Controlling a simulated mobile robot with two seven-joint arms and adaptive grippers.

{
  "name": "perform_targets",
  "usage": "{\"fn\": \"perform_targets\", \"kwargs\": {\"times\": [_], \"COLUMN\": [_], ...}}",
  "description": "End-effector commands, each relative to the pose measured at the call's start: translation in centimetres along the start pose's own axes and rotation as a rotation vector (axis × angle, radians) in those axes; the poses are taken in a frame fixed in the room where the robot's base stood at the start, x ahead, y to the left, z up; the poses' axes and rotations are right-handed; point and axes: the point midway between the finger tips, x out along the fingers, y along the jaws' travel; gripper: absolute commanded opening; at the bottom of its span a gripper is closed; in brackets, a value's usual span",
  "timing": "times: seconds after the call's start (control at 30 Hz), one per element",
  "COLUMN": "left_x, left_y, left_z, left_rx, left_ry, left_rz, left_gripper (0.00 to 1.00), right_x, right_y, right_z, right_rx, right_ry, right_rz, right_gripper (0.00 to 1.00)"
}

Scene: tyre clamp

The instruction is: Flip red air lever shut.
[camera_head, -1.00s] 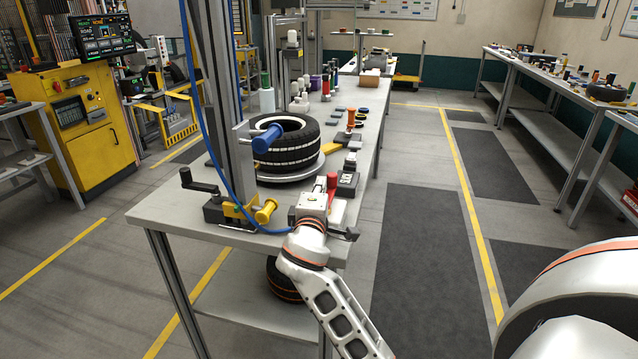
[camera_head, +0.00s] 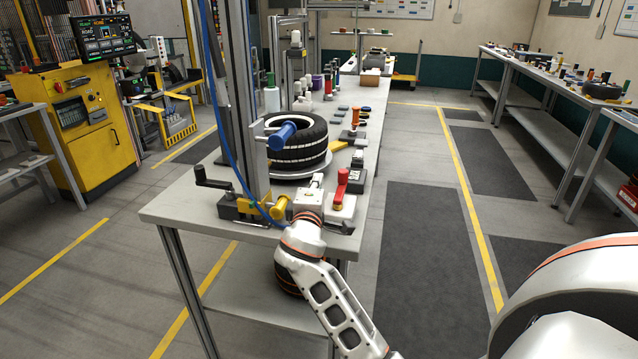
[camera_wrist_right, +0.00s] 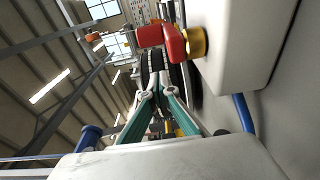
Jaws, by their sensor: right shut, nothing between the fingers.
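The red air lever (camera_head: 341,185) stands roughly upright on a brass hub (camera_head: 338,204) above a white block (camera_head: 345,214) near the table's right front corner. My right gripper (camera_head: 318,180) is just left of it, shut and empty. In the right wrist view, the gripper's teal-sided fingers (camera_wrist_right: 151,92) meet at their tips. The red lever (camera_wrist_right: 166,40), brass hub (camera_wrist_right: 195,42) and white block (camera_wrist_right: 240,40) show above and right of the fingers there. I see no contact between fingers and lever. My left gripper is not in view.
A tyre (camera_head: 300,150) lies on the clamp behind the gripper, with a blue roller (camera_head: 282,136) at its side. A metal post (camera_head: 240,100), a blue hose (camera_head: 226,150) and a black crank (camera_head: 210,180) stand left. The floor right of the table (camera_head: 180,212) is clear.

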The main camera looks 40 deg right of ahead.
Motion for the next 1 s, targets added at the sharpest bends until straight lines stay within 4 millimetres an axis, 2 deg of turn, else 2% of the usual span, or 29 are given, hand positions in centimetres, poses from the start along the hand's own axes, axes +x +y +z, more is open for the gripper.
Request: {"fn": "perform_targets", "kwargs": {"times": [0.2, 0.43, 0.63, 1.0], "left_x": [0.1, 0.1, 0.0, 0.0], "left_y": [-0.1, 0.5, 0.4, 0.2], "left_z": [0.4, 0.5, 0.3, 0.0], "left_rx": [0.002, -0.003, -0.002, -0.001], "left_ry": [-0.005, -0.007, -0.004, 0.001], "left_rz": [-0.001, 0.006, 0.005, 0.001], "left_gripper": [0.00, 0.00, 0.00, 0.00], "right_x": [-4.8, -8.6, -9.9, -10.0], "right_y": [-0.2, -0.1, -0.1, 0.0], "right_z": [-0.4, -0.8, -0.8, -0.9], "right_rx": [0.003, 0.001, 0.001, 0.001], "right_ry": [0.003, 0.004, 0.003, 0.003], "right_rz": [-0.003, -0.002, -0.001, -0.001], "right_gripper": [0.00, 0.00, 0.00, 0.00]}}
